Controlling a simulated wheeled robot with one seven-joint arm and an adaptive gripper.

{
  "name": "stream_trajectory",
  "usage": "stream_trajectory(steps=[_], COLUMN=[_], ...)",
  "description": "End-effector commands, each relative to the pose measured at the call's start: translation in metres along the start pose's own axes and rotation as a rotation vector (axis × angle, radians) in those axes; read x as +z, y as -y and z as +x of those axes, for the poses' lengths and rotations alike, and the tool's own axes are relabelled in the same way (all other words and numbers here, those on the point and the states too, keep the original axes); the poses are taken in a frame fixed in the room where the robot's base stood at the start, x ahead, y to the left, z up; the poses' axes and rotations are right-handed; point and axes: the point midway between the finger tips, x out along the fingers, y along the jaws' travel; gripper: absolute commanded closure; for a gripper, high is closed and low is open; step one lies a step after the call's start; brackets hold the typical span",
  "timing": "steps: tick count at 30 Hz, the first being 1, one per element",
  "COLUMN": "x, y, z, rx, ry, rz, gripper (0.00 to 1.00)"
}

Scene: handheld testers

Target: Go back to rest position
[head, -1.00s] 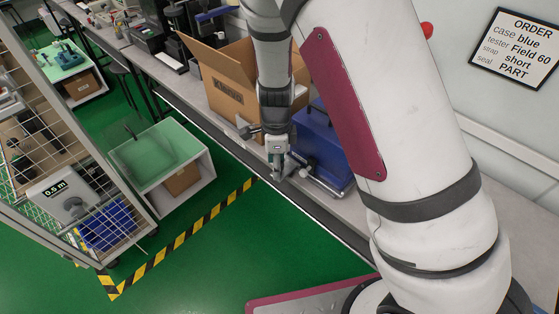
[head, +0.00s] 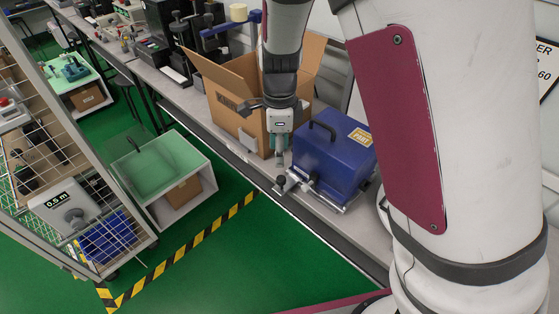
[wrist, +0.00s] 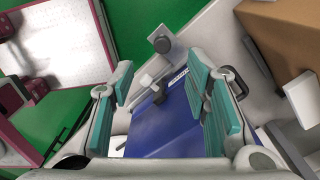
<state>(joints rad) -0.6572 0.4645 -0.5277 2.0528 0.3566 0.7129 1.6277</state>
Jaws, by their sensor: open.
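My gripper (head: 281,160) hangs pointing down at the left side of a blue case (head: 328,168), by the bench's front edge. The case has a black handle on top and an orange label. In the wrist view, the teal fingers of my gripper (wrist: 160,82) are spread wide with nothing held between them. The blue case (wrist: 165,128) shows behind and below the fingers there. I cannot tell whether any finger touches it. A metal fitting with a dark knob (head: 281,184) sticks out by the case's front left corner.
An open cardboard box (head: 235,105) stands close behind my gripper on the grey bench. A wire-mesh rack (head: 70,165) and a glass-topped white cabinet (head: 165,175) stand at the left. Green floor with black-yellow tape (head: 205,238) lies clear between them and the bench.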

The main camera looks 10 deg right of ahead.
Motion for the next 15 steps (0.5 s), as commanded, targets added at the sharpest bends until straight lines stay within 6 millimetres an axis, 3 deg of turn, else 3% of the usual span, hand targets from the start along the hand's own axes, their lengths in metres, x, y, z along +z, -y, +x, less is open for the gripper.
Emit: stream_trajectory(steps=[4, 15], x=[0.0005, 0.0001], y=[-0.0003, -0.0003], z=[-0.0099, -0.0110], rx=[0.000, 0.000], ry=[0.000, 0.000], rz=[-0.001, 0.000], gripper=[0.57, 0.57])
